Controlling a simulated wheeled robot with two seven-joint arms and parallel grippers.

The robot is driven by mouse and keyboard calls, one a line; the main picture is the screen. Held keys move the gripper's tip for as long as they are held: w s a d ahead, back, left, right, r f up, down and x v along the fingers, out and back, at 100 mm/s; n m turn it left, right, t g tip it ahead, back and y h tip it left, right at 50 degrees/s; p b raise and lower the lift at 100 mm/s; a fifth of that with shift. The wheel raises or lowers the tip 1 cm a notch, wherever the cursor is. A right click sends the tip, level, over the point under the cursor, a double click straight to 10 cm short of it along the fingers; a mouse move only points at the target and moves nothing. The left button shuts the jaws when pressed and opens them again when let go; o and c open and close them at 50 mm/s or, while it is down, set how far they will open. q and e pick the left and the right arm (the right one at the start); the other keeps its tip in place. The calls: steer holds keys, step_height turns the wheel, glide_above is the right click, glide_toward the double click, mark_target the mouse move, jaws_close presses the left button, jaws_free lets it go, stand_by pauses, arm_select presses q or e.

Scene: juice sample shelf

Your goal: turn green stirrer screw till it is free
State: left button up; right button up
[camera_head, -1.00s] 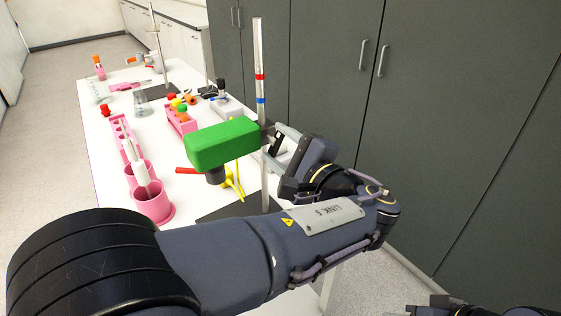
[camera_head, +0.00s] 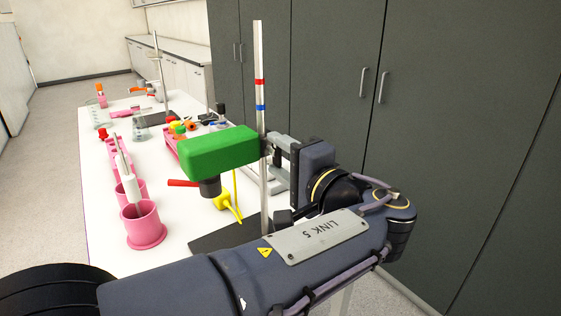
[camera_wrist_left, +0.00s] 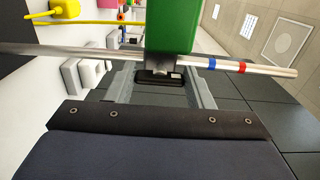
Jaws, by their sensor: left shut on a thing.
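The green stirrer (camera_head: 218,150) is a green block with a dark stub below, mounted on an upright metal rod (camera_head: 259,55) with red and blue bands. In the left wrist view, the stirrer (camera_wrist_left: 175,25) comes in from the top and the rod (camera_wrist_left: 225,64) crosses the picture. A small dark screw (camera_wrist_left: 160,76) shows between the fingers beside the rod. My left gripper (camera_head: 275,147) is shut on this screw, at the rod's right side. The fingers also show in the left wrist view (camera_wrist_left: 160,84). The screw is mostly hidden in the head view. My right gripper is out of view.
The rod stands on a dark base plate (camera_head: 225,236) on the white table (camera_head: 110,240). A pink holder (camera_head: 143,225) stands left, and a yellow tool (camera_head: 229,200) and red item (camera_head: 182,183) lie near the stirrer. Grey cabinets (camera_head: 450,120) stand right.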

arm_select(q)
steer(key=shift+r, duration=0.15)
steer(key=o, duration=1)
steer(key=v, duration=0.8)
